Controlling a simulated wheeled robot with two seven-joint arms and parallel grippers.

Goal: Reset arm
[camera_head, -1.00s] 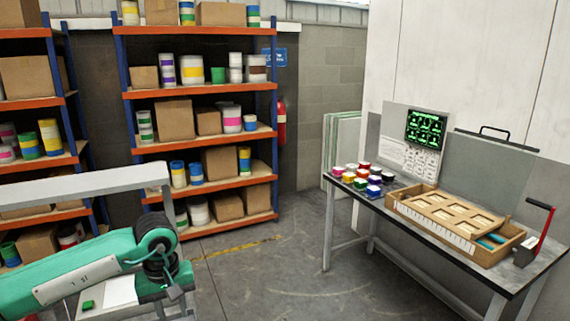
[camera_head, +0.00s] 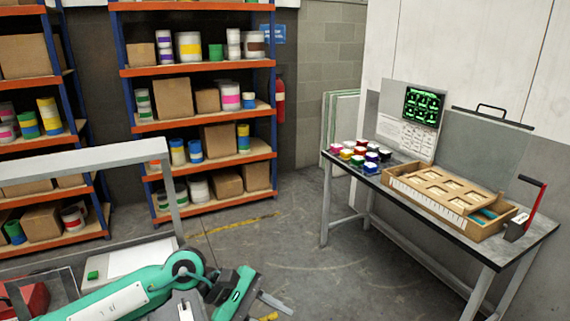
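My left arm, green with dark joints, comes in from the lower left and bends near the bottom edge. At its end, my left gripper (camera_head: 274,303) is partly in view at the bottom, low over the grey floor. A grey finger-like part shows there, but the frame edge cuts it off and I cannot tell whether it is open or shut. No held thing shows. My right gripper is not in view.
A workbench (camera_head: 395,203) with colourful jars (camera_head: 362,154), a wooden tray (camera_head: 470,231) and a red-handled lever (camera_head: 527,207) stands right. Loaded shelving (camera_head: 205,127) stands behind. A grey frame (camera_head: 85,158) is at left. The central floor (camera_head: 280,245) is clear.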

